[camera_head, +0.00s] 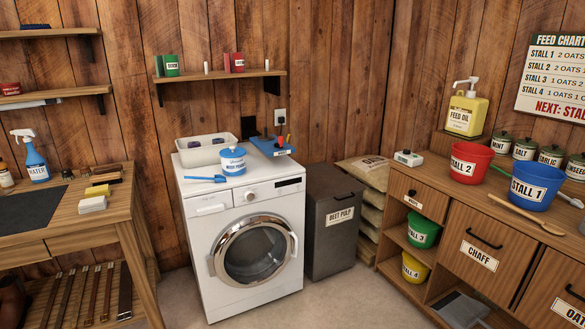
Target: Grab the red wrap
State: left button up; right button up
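A red roll with a pale label (238,63) stands upright on the wall shelf (215,75) above the washing machine, near the shelf's right part. It looks like a red wrap, but its label is too small to read. A slim red item (227,63) stands just left of it. Neither of my grippers is in view.
A wooden workbench (120,212) is left; a counter with buckets is right. Floor in front looks clear.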

aim_at(235, 62)
jog(key=i+l+u, duration=0.1)
jog(key=i+u, duration=0.25)
jog(key=i, duration=0.15)
jog(key=i+l+u, duration=0.3)
jog(key=i, duration=0.25)
jog(key=i+l+u, duration=0.2)
jog(key=u, duration=0.2)
jog(key=i+l+u, duration=0.4)
